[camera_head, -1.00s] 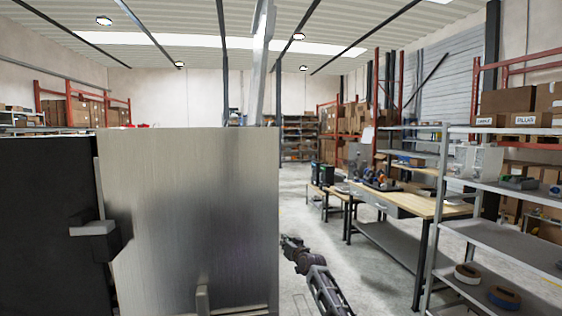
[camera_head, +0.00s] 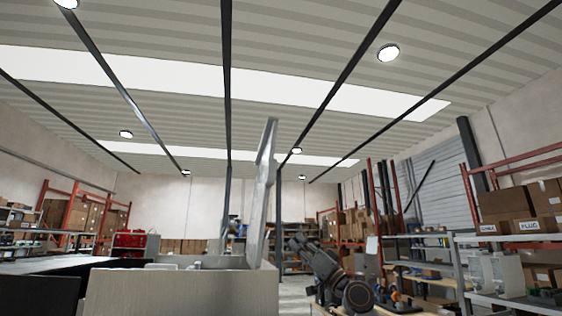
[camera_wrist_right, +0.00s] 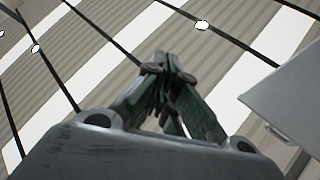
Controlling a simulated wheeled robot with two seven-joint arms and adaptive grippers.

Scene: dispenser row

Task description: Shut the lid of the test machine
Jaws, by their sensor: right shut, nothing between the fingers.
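The test machine (camera_head: 180,293) is a pale metal box, seen in the lower left of the head view. Its lid (camera_head: 261,195) stands open, almost upright, at the right side of the box and is seen nearly edge-on. My right gripper (camera_head: 298,240) is just right of the lid's lower part, above the level of the box top. In the wrist view the right gripper (camera_wrist_right: 168,62) is shut and empty. A pale flat panel, which looks like the lid (camera_wrist_right: 290,95), is at the right there, apart from the fingers. My left gripper is out of view.
A dark block (camera_head: 40,295) adjoins the machine at the left. Shelves with bins (camera_head: 505,275) and a workbench stand at the right. A red case (camera_head: 130,243) is farther back. The space above the box is open, up to the ceiling.

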